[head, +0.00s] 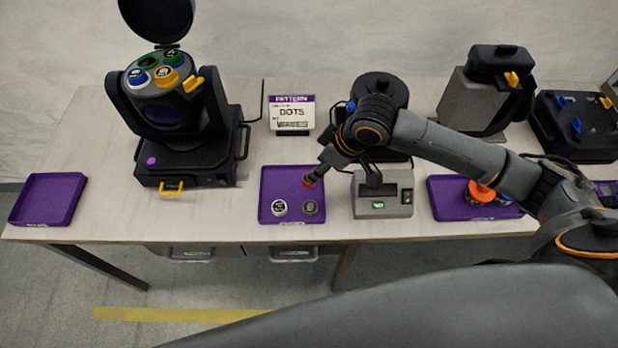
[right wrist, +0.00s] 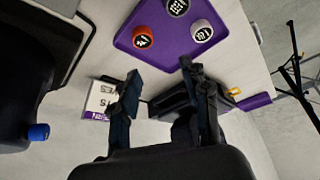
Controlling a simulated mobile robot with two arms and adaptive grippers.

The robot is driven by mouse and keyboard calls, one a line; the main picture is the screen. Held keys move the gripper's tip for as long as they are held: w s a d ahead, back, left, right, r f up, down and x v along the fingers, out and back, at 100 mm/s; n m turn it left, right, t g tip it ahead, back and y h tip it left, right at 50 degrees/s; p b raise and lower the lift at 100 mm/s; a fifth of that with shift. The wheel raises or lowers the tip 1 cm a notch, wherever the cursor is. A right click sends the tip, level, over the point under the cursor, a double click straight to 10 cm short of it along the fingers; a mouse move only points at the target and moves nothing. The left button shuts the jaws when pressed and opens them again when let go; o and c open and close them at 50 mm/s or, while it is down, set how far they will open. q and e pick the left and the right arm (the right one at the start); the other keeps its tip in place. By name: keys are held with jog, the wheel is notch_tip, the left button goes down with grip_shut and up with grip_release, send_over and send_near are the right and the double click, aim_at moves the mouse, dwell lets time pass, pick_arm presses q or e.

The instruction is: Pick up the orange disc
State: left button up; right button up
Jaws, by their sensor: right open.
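The orange disc (head: 308,182) lies at the back right of a middle purple tray (head: 268,178); in the right wrist view it (right wrist: 143,37) shows a dark label on top. A white disc (head: 279,207) and a grey disc (head: 311,207) lie nearer the tray's front. My right gripper (head: 317,175) reaches over the tray by the orange disc. In the right wrist view its two fingers (right wrist: 160,83) are apart with nothing between them, and the orange disc is past their tips. Another orange disc (head: 483,192) sits in the right purple tray (head: 447,207). My left gripper is not seen.
A black lamp head with coloured discs (head: 165,76) stands at the left. A sign reading DOTS (head: 292,112) stands behind the middle tray. A grey box with a green display (head: 383,204) stands just right of it. An empty purple tray (head: 48,199) lies far left.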

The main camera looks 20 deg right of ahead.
jog(key=w+f, duration=0.1)
jog(key=f, duration=0.1)
jog(key=w+f, duration=0.1)
jog(key=f, duration=0.1)
jog(key=w+f+p, duration=0.1)
jog(key=f, duration=0.1)
jog(key=shift+w+d+f, duration=0.1)
jog(key=shift+w+d, duration=0.2)
jog(key=shift+d, duration=0.05)
jog(key=shift+s+p+x, duration=0.15)
jog(key=shift+p+x, duration=0.15)
jog(key=shift+x, duration=1)
jog(key=shift+s+p+x, duration=0.15)
jog(key=shift+p+x, duration=0.15)
jog(key=shift+x, duration=1)
jog(key=shift+f, duration=0.1)
jog(key=c, duration=0.7)
